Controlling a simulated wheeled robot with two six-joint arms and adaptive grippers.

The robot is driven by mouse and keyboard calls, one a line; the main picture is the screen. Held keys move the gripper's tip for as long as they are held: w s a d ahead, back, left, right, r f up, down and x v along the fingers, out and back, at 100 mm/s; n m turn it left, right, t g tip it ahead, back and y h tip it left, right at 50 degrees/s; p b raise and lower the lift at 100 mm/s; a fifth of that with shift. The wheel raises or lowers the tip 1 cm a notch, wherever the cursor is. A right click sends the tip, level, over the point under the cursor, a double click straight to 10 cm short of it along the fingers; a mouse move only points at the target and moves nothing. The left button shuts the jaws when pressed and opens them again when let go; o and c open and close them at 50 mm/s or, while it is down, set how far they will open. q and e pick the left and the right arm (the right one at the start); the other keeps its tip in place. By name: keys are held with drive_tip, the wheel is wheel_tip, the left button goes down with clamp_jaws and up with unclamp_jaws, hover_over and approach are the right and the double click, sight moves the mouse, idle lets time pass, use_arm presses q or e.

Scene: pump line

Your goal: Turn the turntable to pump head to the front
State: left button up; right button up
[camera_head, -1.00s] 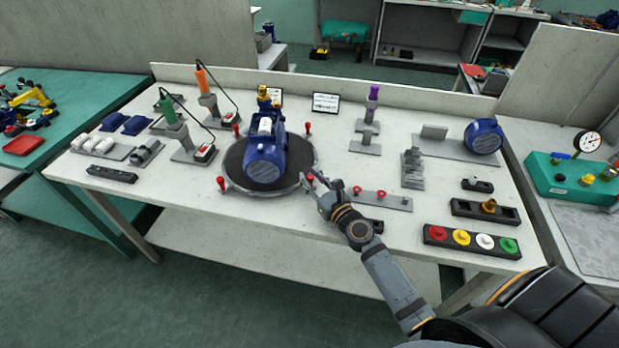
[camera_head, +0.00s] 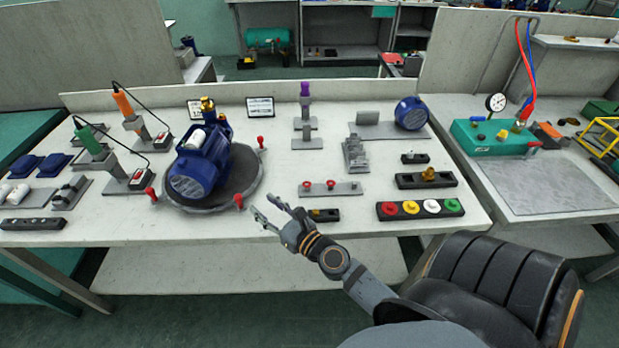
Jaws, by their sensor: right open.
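The turntable (camera_head: 250,184) is a dark round plate with a grey rim and red knobs around it. A blue pump (camera_head: 200,160) stands on it. Its rounded motor end faces front-left, and its end with the brass fittings (camera_head: 208,104) is toward the back. Red knobs show at the front right (camera_head: 239,201), front left (camera_head: 151,194) and back right (camera_head: 260,141). My right gripper (camera_head: 266,208) is open and empty, just right of the front-right knob and apart from it, near the table's front edge. My left gripper is not in view.
A plate with two red knobs (camera_head: 331,189) and a small dark block (camera_head: 323,215) lie right of my gripper. A button strip (camera_head: 420,209) is farther right. Tool stands with green (camera_head: 88,140) and orange (camera_head: 123,103) handles and cables stand left of the turntable.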

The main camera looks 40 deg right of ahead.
drive_tip(key=shift+s+d+f+b, duration=0.15)
drive_tip(key=shift+s+f+b, duration=0.1)
drive_tip(key=shift+s, duration=0.35)
drive_tip(key=shift+s+d+f+b, duration=0.1)
drive_tip(key=shift+s+f+b, duration=0.15)
drive_tip(key=shift+s, duration=0.3)
drive_tip(key=shift+s+a+r+n+y, duration=0.25)
drive_tip(key=shift+a+r+n+y, duration=0.45)
drive_tip(key=shift+n, duration=0.4)
drive_tip(key=s+a+f+n+g+y, duration=0.4)
drive_tip(key=a+n+g, duration=0.35)
drive_tip(key=n, duration=1.15)
use_arm(q)
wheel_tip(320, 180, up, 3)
drive_tip(key=p, duration=0.5)
use_arm(e)
drive_tip(key=s+d+f+n+g+h, duration=0.3)
drive_tip(key=s+d+f+n+h, duration=0.1)
drive_tip(key=f, duration=0.4)
drive_tip(key=s+d+f+n+g+h, duration=0.3)
drive_tip(key=d+f+n, duration=0.3)
drive_tip(key=f+n, duration=0.2)
drive_tip(key=shift+s+d+n+h, duration=0.2)
drive_tip(key=shift+s+n+h, duration=0.2)
drive_tip(key=shift+s+h, duration=0.25)
drive_tip(key=shift+w+g, duration=0.1)
drive_tip(key=shift+g, duration=0.15)
